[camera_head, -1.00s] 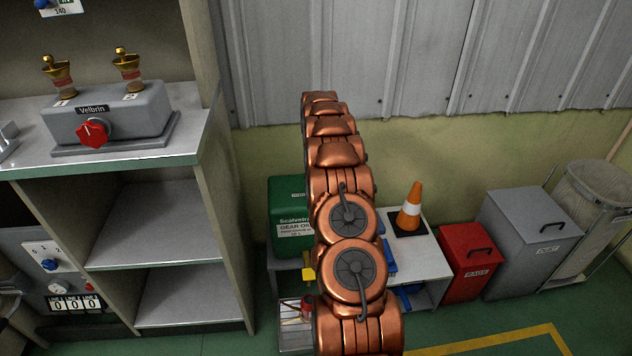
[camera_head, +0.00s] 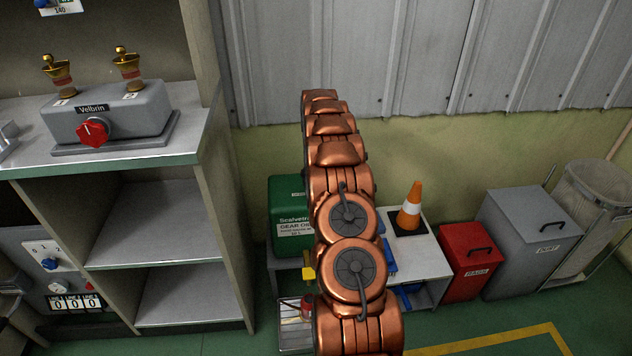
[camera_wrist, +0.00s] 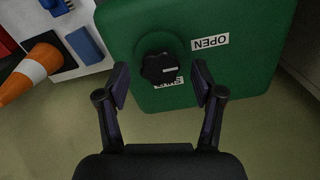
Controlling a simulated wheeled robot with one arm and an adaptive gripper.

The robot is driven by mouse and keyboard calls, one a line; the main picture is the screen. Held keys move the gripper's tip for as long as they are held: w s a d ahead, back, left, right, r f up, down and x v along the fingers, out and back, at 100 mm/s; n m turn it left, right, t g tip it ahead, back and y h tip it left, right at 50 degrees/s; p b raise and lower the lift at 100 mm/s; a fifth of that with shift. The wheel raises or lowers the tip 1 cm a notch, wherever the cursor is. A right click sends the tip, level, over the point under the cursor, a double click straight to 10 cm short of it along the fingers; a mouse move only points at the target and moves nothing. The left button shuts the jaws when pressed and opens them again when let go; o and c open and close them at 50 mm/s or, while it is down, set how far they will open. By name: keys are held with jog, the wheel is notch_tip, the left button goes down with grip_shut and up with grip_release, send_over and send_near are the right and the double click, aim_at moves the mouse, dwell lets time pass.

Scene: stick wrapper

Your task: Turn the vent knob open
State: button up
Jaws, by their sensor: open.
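A black lobed vent knob (camera_wrist: 158,67) stands on the top of the green gear oil can (camera_wrist: 262,70) in the wrist view. It bears a small light mark on its right side. Another white label (camera_wrist: 172,84), upside down and partly covered by the knob, seems to read SHUT. My gripper (camera_wrist: 161,71) is open, with one finger on each side of the knob in the picture; I see no contact. In the head view the green can (camera_head: 287,190) is partly behind my arm, and the knob is hidden.
An orange cone (camera_head: 411,208) stands on the low bench (camera_head: 432,262) right of the can. A red bin (camera_head: 468,262) and a grey bin (camera_head: 528,240) stand further right. A shelf unit (camera_head: 170,222) is at left. The corrugated wall (camera_head: 420,60) is behind.

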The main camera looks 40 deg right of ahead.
notch_tip(320, 180, up, 12)
jog(key=shift+f, duration=0.2)
dwell(0.7)
